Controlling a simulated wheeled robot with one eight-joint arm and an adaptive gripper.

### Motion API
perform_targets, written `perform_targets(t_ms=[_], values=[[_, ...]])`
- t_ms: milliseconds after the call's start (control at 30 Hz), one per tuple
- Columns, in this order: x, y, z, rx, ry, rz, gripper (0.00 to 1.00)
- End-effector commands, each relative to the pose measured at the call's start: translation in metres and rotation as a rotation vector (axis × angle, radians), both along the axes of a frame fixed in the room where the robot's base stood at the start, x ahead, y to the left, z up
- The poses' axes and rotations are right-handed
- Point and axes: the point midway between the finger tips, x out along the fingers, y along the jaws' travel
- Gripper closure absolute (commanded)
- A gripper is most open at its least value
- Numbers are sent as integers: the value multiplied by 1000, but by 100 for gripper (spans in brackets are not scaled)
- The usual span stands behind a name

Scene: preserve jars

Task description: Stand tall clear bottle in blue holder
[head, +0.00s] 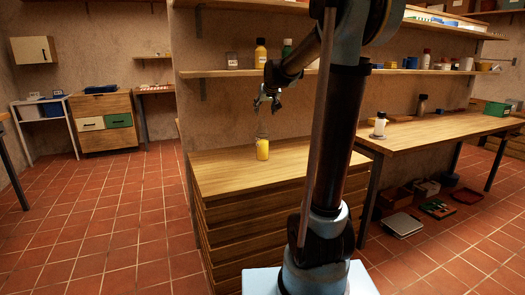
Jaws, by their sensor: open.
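A tall, clear-topped bottle with a yellow lower part (262,149) stands upright on the wooden drawer-cabinet top (225,171). My gripper (266,103) is open and appears empty. It hangs over the cabinet, just above the bottle in the picture; the exact gap between them is too small to judge. I cannot make out a blue holder on the cabinet top; my arm covers part of its right side.
A wall shelf (222,73) with a yellow bottle (260,54) and jars runs behind my gripper. A workbench (440,132) at right carries a white-based jar (380,125) and a green bin (497,109). The cabinet top's left part is clear.

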Motion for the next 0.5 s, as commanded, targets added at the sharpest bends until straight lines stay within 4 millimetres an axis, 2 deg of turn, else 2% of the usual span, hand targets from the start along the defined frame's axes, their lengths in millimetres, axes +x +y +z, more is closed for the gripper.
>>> perform_targets(t_ms=[300, 500], values=[[30, 4, -30, 0, 0, 0, 43], [37, 5, -38, 0, 0, 0, 43]])
